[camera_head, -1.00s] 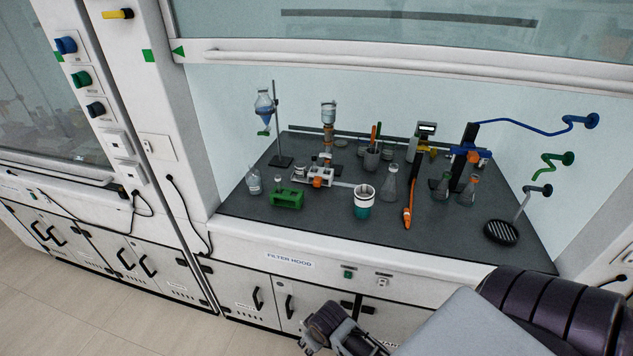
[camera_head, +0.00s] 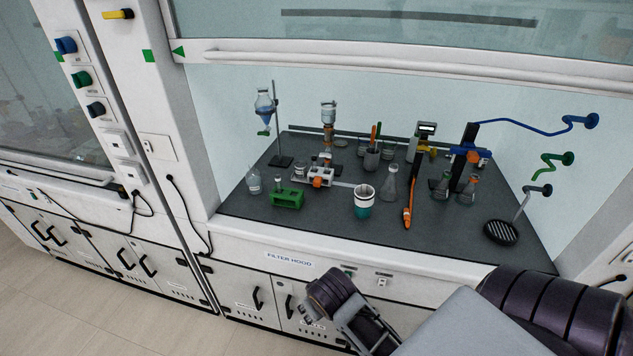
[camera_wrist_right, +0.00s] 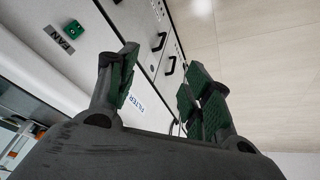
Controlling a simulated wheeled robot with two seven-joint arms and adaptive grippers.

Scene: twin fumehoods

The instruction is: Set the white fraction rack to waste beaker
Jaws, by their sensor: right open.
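A small white and orange piece (camera_head: 320,177) stands on the dark hood worktop behind a green rack (camera_head: 287,197). I cannot tell for sure whether this white piece is the white fraction rack. A cup with a pale rim and teal lower part (camera_head: 363,203) stands to its right near the front; it may be the waste beaker, but no label is readable. My right gripper (camera_head: 308,312) is below the worktop's front edge, in front of the cabinet doors, apart from all these. In the right wrist view the gripper (camera_wrist_right: 163,75) is open and empty. My left gripper is out of view.
Flasks (camera_head: 390,184), an orange-handled tool (camera_head: 408,207), a stand with a blue funnel (camera_head: 265,103) and a black round mesh (camera_head: 502,231) are on the worktop (camera_head: 330,222). The raised sash (camera_head: 420,65) spans above. The worktop's front strip is mostly clear.

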